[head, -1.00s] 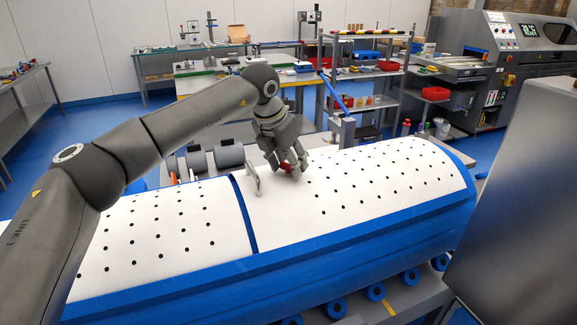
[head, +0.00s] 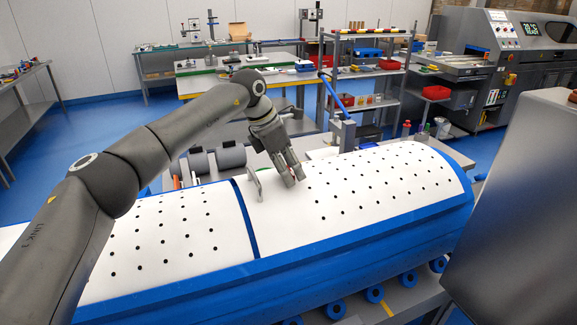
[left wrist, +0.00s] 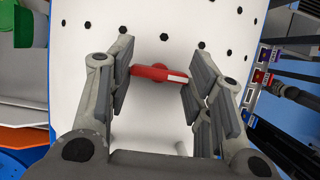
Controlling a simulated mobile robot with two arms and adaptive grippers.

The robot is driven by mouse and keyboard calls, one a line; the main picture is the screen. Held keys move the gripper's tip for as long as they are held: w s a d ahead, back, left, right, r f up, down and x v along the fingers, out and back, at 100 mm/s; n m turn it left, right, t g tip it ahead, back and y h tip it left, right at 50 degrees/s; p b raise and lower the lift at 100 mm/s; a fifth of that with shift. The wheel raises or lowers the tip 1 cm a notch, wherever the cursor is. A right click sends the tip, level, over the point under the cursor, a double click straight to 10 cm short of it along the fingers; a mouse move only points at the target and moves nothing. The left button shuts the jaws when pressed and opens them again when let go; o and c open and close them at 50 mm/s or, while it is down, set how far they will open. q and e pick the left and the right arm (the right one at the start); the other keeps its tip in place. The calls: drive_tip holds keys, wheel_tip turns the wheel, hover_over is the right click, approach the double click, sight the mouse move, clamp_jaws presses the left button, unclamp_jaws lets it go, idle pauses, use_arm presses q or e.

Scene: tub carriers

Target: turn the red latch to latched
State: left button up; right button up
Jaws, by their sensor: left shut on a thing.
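The red latch (left wrist: 150,71) shows in the left wrist view as a short red bar with a pale stripe near its right end. It lies crosswise between the two finger pads, over the white perforated cover (left wrist: 190,22). My left gripper (head: 295,181) is at the cover, just right of the seam and the small upright handle (head: 255,184). Its fingers are closed on the latch, with the bar reaching from one pad to the other in the wrist view. In the head view the fingers hide the latch. My right gripper is not in view.
The white cover (head: 365,190) is curved and sits on a long blue tub (head: 320,262) on a carrier with blue rollers (head: 335,308). Grey cylinders (head: 231,156) and a blue-handled lever (head: 335,100) stand behind it. Shelves and workbenches are farther back.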

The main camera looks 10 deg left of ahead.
use_arm(q)
drive_tip(key=shift+r, duration=0.1)
drive_tip(key=o, duration=1)
drive_tip(key=v, duration=1.2)
drive_tip(key=shift+a, duration=0.15)
